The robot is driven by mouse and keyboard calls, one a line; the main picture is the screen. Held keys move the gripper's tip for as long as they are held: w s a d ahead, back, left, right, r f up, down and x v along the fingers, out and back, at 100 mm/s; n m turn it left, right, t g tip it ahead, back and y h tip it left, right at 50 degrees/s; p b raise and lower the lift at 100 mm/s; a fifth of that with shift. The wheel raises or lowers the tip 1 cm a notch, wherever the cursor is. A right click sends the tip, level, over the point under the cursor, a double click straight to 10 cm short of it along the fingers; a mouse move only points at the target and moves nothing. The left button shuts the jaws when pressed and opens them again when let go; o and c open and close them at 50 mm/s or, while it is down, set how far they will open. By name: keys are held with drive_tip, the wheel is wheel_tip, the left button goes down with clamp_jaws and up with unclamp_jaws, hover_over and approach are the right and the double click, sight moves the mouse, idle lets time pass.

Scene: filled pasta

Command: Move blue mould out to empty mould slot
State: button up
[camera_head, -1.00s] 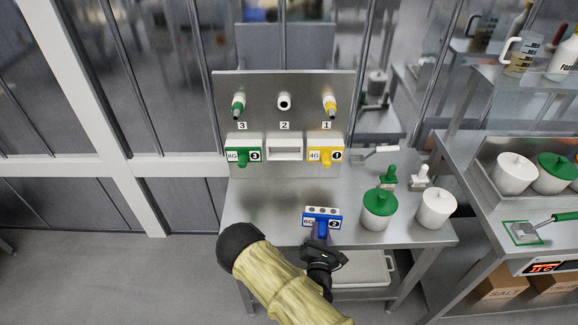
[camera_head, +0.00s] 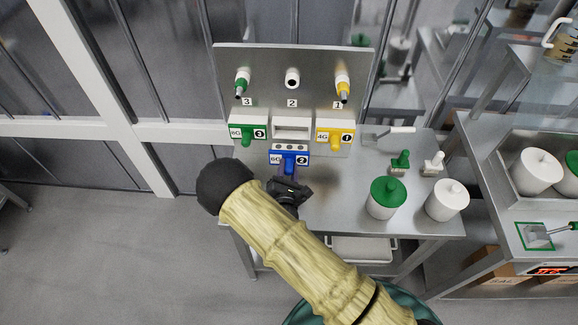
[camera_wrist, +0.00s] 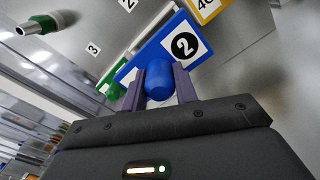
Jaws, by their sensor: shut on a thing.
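The blue mould (camera_head: 289,155), marked 6G and 2, is held by its blue handle in my gripper (camera_head: 290,181). In the wrist view the gripper (camera_wrist: 159,92) is shut with its two fingers on either side of the rounded handle, and the blue mould (camera_wrist: 170,48) is in front of it. The empty slot (camera_head: 291,128), a white frame under label 2, is just behind and above the blue mould in the head view. The mould partly overlaps the slot's lower edge in the picture. I cannot tell whether they touch.
A green mould (camera_head: 247,132) sits left of the slot under 3, and a yellow mould (camera_head: 335,135) sits right under 1. Nozzles (camera_head: 292,78) stick out above.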

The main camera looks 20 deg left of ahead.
sight(289, 157)
drive_tip(key=shift+b+x, duration=0.4)
drive_tip(key=shift+x, duration=1.95)
drive_tip(key=shift+w, duration=0.55)
drive_tip(key=shift+a, duration=0.1)
drive_tip(key=shift+b+x, duration=0.55)
drive_tip(key=shift+x, duration=1.7)
idle(1.2)
drive_tip(key=o, duration=1.3)
